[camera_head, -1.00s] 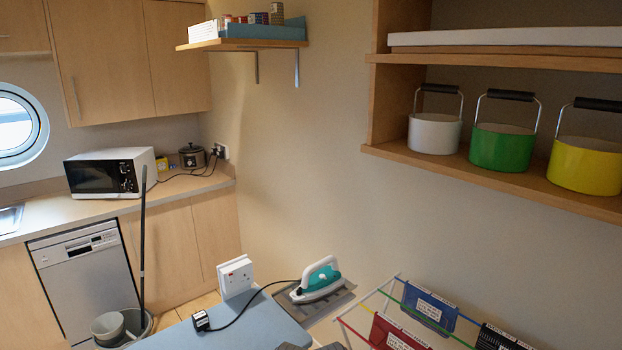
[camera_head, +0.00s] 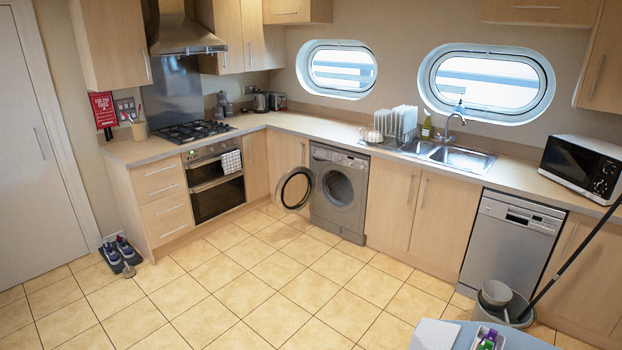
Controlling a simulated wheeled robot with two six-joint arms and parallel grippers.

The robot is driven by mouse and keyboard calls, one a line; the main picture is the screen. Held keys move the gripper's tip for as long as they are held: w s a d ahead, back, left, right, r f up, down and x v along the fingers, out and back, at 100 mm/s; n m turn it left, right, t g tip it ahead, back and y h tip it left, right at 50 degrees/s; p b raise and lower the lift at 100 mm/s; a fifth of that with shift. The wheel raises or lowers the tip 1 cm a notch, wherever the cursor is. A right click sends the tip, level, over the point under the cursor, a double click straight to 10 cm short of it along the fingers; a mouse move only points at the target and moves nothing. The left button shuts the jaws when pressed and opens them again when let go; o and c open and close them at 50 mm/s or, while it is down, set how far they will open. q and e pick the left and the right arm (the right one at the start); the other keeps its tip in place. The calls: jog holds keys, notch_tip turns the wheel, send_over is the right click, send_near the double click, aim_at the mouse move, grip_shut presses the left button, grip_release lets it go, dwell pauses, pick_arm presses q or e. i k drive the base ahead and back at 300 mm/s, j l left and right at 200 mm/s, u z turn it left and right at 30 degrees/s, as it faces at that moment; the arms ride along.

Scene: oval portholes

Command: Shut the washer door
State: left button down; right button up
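The grey washer (camera_head: 324,213) stands under the counter along the back wall, between wooden cabinets. Its round door (camera_head: 295,189) is swung wide open to the left, hinged at the left side of the drum opening (camera_head: 339,187). The door has a dark rim and a glass middle. The drum opening is uncovered. Neither of my grippers is in view.
A wide tiled floor (camera_head: 252,287) lies clear in front of the washer. A blue-topped board (camera_head: 520,339) with items on it is at the bottom right. A bucket (camera_head: 508,306) with a long pole stands near the dishwasher (camera_head: 507,245).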

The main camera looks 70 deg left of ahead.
aim_at(279, 193)
jog(key=i+j+u, duration=0.15)
jog(key=j+u, duration=0.3)
jog(key=i+j+u, duration=0.2)
jog(key=j+u, duration=0.25)
jog(key=j, duration=0.15)
jog(key=i+j+u, duration=0.3)
jog(key=j+u, duration=0.15)
jog(key=i+j+u, duration=0.3)
jog(key=u, duration=0.2)
jog(key=i+j+u, duration=0.2)
jog(key=i+u, duration=0.25)
jog(key=i+j+u, duration=0.1)
jog(key=i, duration=0.5)
jog(key=i+j, duration=0.1)
jog(key=i, duration=0.55)
jog(key=i+j+z, duration=0.35)
jog(key=i+z, duration=0.15)
jog(key=i, duration=0.2)
jog(key=i+j+z, duration=0.5)
jog(key=i+j, duration=0.1)
jog(key=i, duration=0.1)
